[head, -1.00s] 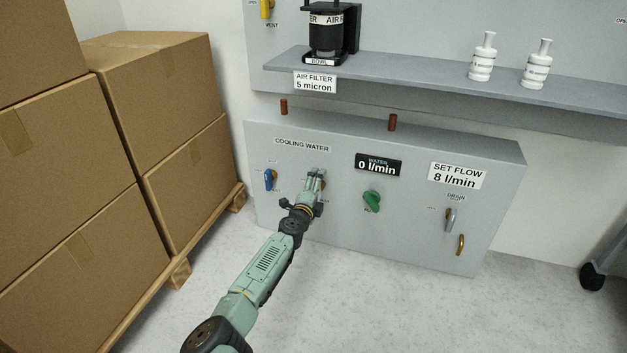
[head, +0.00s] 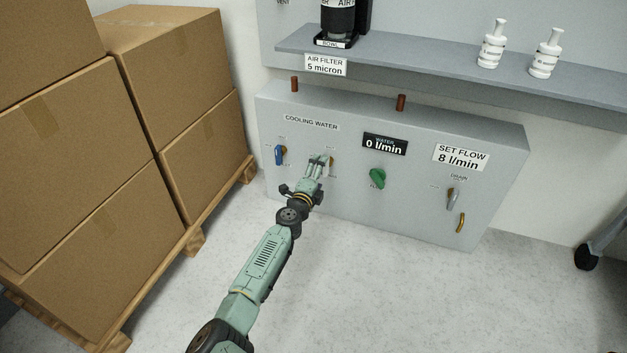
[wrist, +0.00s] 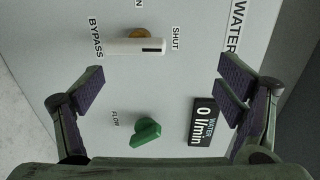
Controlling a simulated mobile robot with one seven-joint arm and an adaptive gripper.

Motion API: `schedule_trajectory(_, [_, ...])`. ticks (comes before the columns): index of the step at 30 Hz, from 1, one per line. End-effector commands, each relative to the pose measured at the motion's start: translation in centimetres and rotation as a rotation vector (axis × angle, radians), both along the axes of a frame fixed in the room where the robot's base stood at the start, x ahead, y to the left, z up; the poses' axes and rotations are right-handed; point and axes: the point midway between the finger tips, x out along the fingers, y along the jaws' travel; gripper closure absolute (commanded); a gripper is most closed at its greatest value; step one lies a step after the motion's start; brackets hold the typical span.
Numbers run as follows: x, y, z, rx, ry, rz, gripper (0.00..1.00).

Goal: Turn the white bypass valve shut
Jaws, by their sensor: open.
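The bypass valve has a white bar handle (wrist: 135,46) on a brass stem (wrist: 140,33). In the wrist view the bar lies level, its black-marked end beside the word SHUT and its other end towards the word BYPASS. My gripper (wrist: 160,88) is open and empty, its fingers spread wide. The handle lies between the fingers' lines but farther up the picture, with no contact seen. In the head view my gripper (head: 320,158) is in front of the cooling water panel (head: 415,205), just left of the partly hidden bypass valve (head: 332,161).
A green flow valve (wrist: 146,131) and the water display (wrist: 203,121), reading 0 l/min, are near the gripper. A blue valve (head: 280,155) is to the left and a drain lever (head: 451,198) to the right. Stacked boxes (head: 185,60) stand left. The floor before the panel is clear.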

Motion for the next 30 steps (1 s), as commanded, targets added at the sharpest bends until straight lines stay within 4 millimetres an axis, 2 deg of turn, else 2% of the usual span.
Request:
schedule_trajectory(19, [-4.4, 1.4, 0.1, -0.002, 0.002, 0.001, 0.13])
schedule_trajectory(30, [-4.9, 1.6, 0.0, 0.0, 0.0, 0.0, 0.13])
